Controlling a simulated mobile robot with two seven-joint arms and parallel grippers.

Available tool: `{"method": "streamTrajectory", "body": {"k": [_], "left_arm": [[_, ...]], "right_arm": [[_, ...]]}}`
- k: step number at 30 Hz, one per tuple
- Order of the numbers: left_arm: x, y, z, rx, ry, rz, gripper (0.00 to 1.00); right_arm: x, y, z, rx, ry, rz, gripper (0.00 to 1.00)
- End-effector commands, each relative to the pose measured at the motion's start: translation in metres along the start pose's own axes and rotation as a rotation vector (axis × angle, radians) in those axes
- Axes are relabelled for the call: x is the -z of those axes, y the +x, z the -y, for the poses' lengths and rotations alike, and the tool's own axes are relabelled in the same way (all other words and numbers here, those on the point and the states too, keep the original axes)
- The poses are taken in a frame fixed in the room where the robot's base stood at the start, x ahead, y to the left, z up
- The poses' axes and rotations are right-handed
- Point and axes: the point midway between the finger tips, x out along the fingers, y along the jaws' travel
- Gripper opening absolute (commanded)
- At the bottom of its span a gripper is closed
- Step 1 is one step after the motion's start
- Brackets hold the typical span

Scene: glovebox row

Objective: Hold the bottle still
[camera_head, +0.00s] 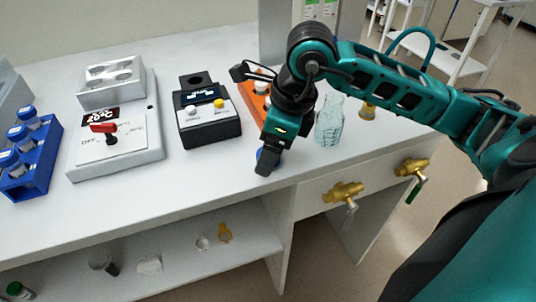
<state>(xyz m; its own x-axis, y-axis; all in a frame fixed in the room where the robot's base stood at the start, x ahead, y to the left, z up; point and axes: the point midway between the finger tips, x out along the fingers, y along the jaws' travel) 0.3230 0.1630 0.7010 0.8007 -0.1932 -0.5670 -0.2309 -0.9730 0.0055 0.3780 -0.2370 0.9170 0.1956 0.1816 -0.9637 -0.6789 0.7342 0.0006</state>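My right gripper (267,160) reaches in from the right and points down at the front edge of the white bench. A small blue thing (260,154) shows beside its fingers and is mostly hidden by them. I cannot tell whether this is a bottle cap, or whether the fingers grip it. Several blue-capped bottles (28,116) stand in a blue rack (46,160) at the far left. My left gripper is not in view.
A black device (208,128) with a display stands left of the gripper. An orange device (252,95) is partly hidden behind my arm. A grey unit (140,150) with a red switch is further left. Brass valves (343,192) project from the bench front.

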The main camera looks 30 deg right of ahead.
Motion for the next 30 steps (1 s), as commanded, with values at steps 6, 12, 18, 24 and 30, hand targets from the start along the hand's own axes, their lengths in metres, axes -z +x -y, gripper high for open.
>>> {"method": "streamTrajectory", "body": {"k": [6, 12, 18, 24, 30], "left_arm": [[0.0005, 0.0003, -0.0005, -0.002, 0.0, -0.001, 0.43], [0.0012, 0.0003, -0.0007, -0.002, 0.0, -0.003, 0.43], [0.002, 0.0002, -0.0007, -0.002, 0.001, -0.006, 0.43], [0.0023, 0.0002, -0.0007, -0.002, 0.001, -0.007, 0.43], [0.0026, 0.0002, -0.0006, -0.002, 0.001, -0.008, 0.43]], "right_arm": [[-0.0001, 0.0032, 0.0003, 0.001, 0.0, 0.0, 0.75], [-0.0001, 0.003, 0.0002, 0.001, 0.0, 0.0, 0.72], [-0.0001, 0.0029, 0.0002, 0.001, 0.0, 0.0, 0.53], [-0.0001, 0.0029, 0.0002, 0.001, 0.0, 0.0, 0.34], [-0.0001, 0.0028, 0.0002, 0.001, 0.0, 0.0, 0.16]]}}
